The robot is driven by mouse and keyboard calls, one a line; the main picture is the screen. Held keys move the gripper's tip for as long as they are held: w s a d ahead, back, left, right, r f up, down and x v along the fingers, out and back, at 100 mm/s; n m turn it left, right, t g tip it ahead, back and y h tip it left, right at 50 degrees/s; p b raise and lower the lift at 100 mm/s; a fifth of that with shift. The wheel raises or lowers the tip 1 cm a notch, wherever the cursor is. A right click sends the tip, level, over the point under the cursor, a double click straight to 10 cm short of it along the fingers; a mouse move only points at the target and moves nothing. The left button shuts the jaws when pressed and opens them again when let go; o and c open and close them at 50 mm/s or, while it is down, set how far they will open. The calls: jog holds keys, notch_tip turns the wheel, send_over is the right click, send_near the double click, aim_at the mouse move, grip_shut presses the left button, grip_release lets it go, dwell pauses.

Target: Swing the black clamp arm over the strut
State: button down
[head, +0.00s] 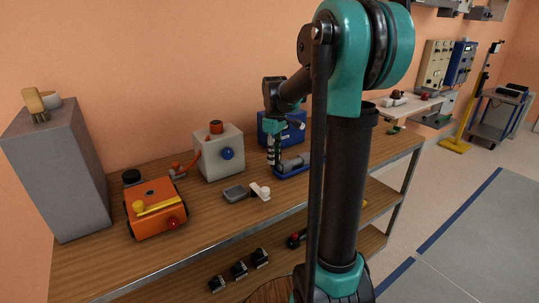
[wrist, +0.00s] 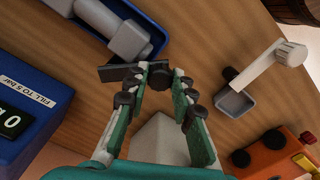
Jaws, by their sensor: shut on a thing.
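The black clamp arm (wrist: 118,73) is a short dark bar at the lower edge of the blue cradle (wrist: 85,22) in the wrist view. The grey strut (wrist: 120,36) lies in that cradle. In the picture the bar sits beside the strut's near end, not across it. My gripper (wrist: 160,77) is shut on the bar's right end, with a dark round knob between the fingertips. In the head view my gripper (head: 274,160) is at the left end of the cradle (head: 292,174) and strut (head: 294,163); the clamp arm is too small to make out there.
A blue box (head: 284,128) is behind. A small grey tray (head: 236,194) with a white lever (head: 260,191) is in front. An orange machine (head: 156,207) is farther left on the bench.

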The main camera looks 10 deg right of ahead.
jog(key=d+n, duration=0.2)
jog(key=n, duration=0.2)
jog(key=shift+s+d+n, duration=0.3)
jog(key=shift+d, duration=0.1)
jog(key=shift+w+d+n, duration=0.15)
jog(key=shift+d+n, duration=0.6)
jog(key=shift+n, duration=0.5)
jog(key=shift+w+d+n, duration=0.1)
jog(key=shift+d+n, duration=0.6)
jog(key=shift+n, duration=0.55)
jog(key=c, duration=1.3)
grip_release()
jog(key=shift+r, duration=0.1)
notch_tip(320, 180, up, 12)
jog(key=shift+f, duration=0.1)
